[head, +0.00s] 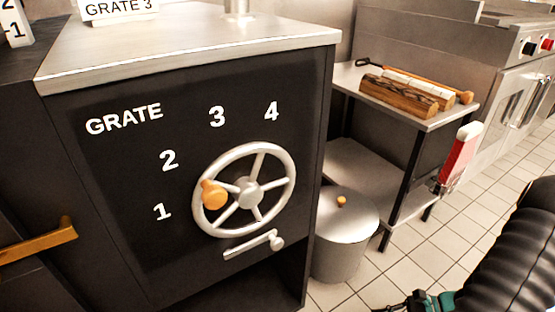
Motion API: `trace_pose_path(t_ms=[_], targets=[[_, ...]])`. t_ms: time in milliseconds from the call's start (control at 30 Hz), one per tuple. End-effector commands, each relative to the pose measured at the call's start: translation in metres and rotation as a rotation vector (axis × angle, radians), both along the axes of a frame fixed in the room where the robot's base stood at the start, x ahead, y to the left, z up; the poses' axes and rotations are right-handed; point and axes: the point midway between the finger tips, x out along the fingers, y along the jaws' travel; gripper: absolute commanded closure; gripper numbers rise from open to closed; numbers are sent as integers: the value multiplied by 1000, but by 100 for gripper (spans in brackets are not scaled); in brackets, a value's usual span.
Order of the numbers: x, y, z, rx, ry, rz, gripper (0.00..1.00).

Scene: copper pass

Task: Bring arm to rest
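My arm, in a black ribbed sleeve, comes in at the lower right of the head view. At its end, by a teal band, a small dark part of my gripper (412,302) shows at the bottom edge. The frame cuts it off, so its fingers and whether it holds anything cannot be made out. It is to the right of the silver handwheel (247,188) and apart from it. The handwheel has an orange knob (213,195) on its left side, near the numbers 1 and 2. A small lever (250,245) sits below the wheel.
The black cabinet (110,230) has a steel top and a sign reading GRATE 3 (118,8). A lidded bin (340,260) stands beside it. Split logs (400,95) and a poker lie on a steel side table (352,150). A red-and-white item (460,155) hangs there.

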Motion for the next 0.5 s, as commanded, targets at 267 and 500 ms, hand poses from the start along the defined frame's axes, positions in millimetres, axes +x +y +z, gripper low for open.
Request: trace_pose_path(t_ms=[267, 500], targets=[[-13, 6, 71, -260, -93, 317, 100], [-20, 9, 128, -479, -196, 556, 100]])
